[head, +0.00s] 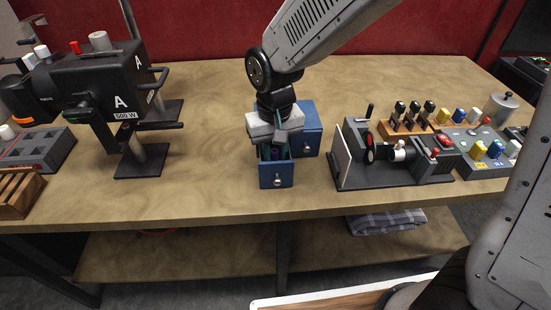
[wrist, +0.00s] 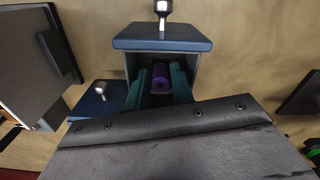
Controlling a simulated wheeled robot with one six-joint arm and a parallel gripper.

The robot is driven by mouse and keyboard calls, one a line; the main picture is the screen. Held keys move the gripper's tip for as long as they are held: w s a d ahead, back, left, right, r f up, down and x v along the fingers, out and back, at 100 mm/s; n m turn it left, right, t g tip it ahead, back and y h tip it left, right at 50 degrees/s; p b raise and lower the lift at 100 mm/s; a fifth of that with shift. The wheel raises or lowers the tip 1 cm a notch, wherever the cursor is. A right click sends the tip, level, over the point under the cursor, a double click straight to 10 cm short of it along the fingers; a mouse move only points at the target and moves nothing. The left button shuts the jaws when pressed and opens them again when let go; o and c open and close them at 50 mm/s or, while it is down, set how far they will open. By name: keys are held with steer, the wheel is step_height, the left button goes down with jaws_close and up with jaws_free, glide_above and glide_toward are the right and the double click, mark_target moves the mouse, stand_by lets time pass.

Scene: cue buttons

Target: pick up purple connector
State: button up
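The purple connector (wrist: 160,74) is a small cylinder with a hole in its end, inside a pulled-out blue drawer (wrist: 162,43). In the head view the drawer (head: 277,175) sticks out toward me, and the connector (head: 274,153) is mostly hidden by my gripper. My gripper (head: 273,142) points down into the drawer. In the wrist view its two teal fingers stand one on each side of the connector, apart, with small gaps seeming to remain. The connector rests in the drawer.
The blue drawer cabinet (head: 306,136) has a second, shut drawer beside the open one. A black device with a panel (head: 392,155) stands close on the right. A black machine marked A (head: 105,85) stands left. The table between machine and drawer is clear.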

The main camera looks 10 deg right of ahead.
mark_target(275, 150)
jaws_close()
steer(key=shift+r, duration=0.15)
step_height(275, 150, up, 10)
steer(key=shift+f, duration=0.1)
stand_by(0.3)
steer(key=shift+w, duration=0.1)
